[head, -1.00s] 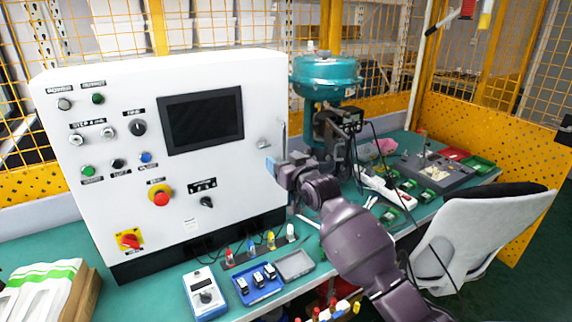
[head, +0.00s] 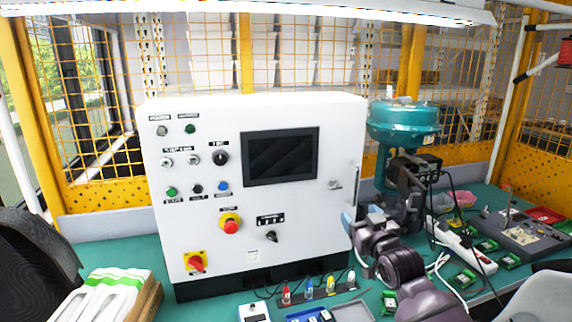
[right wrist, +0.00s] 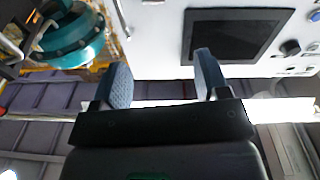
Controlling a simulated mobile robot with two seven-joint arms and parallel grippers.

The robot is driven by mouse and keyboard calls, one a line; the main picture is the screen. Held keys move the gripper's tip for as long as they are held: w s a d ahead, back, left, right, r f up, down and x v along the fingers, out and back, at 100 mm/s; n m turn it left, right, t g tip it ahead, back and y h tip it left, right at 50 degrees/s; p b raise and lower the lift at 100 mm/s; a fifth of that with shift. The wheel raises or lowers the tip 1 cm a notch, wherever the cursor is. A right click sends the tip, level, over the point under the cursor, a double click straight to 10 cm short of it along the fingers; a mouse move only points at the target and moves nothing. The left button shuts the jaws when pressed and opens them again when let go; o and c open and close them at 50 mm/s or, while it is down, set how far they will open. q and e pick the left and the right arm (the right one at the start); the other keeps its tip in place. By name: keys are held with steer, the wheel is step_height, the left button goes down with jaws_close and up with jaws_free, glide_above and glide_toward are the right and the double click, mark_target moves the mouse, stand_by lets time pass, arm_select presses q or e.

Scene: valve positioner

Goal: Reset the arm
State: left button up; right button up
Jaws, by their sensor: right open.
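My right arm comes in from the lower right in the head view. Its gripper (head: 350,222) is beside the right edge of the white control cabinet (head: 215,130), in front of the teal valve actuator (head: 403,122). In the right wrist view the two blue-grey fingers (right wrist: 160,82) are apart with nothing between them. The cabinet's dark screen (right wrist: 236,35) and the teal actuator (right wrist: 75,40) show beyond them. My left gripper is not in view.
A positioner box (head: 415,167) with cables stands by the actuator. A white power strip (head: 462,246) and green circuit boards (head: 463,279) lie at right. Coloured plugs (head: 309,289) and a blue tray (head: 308,315) are in front of the cabinet. White-green packages (head: 112,290) lie at left.

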steer(key=s+d+f+m+g+h, duration=0.1)
steer(key=s+d+f+g, duration=0.1)
steer(key=s+f, duration=0.8)
steer(key=s+d+f+m+g+h, duration=0.1)
steer(key=s+d+f+g+h, duration=0.1)
steer(key=s+f, duration=0.9)
steer(key=s+d+f+g+h, duration=0.1)
steer(key=s+d+f, duration=0.3)
steer(key=s+f, duration=0.6)
steer(key=s+g, duration=0.1)
steer(key=s, duration=0.5)
steer(key=shift+f+m+g, duration=0.25)
steer(key=shift+m+g, duration=0.05)
steer(key=shift+m, duration=0.1)
steer(key=shift+w, duration=0.1)
steer(key=shift+c, duration=0.5)
